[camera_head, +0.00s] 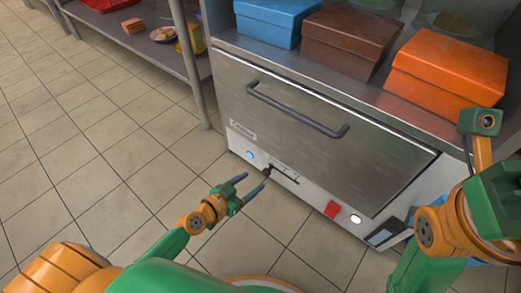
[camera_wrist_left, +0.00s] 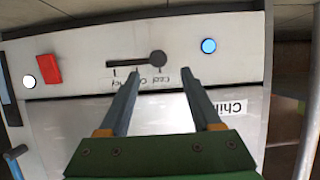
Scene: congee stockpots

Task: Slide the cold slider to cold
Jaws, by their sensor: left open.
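The cold slider has a dark round knob (camera_wrist_left: 158,58) at one end of a dark slot (camera_wrist_left: 125,63), the end nearer the blue light. The wrist view shows the panel upside down, with small labels beside the slot that I cannot read fully. In the head view the knob (camera_head: 267,172) is at the slot's left end. My left gripper (camera_head: 255,184) is open and empty in front of the panel. In the left wrist view its fingertips (camera_wrist_left: 161,74) lie to either side of the knob's line, just short of it; I see no contact. My right gripper's fingers are out of view.
The slider is on the low front panel of a steel chiller (camera_head: 300,120) with a dark handle (camera_head: 300,112). The panel also carries a blue light (camera_head: 249,155), a red switch (camera_head: 332,209) and a white light (camera_head: 355,219). Boxes stand on top. Tiled floor at left is clear.

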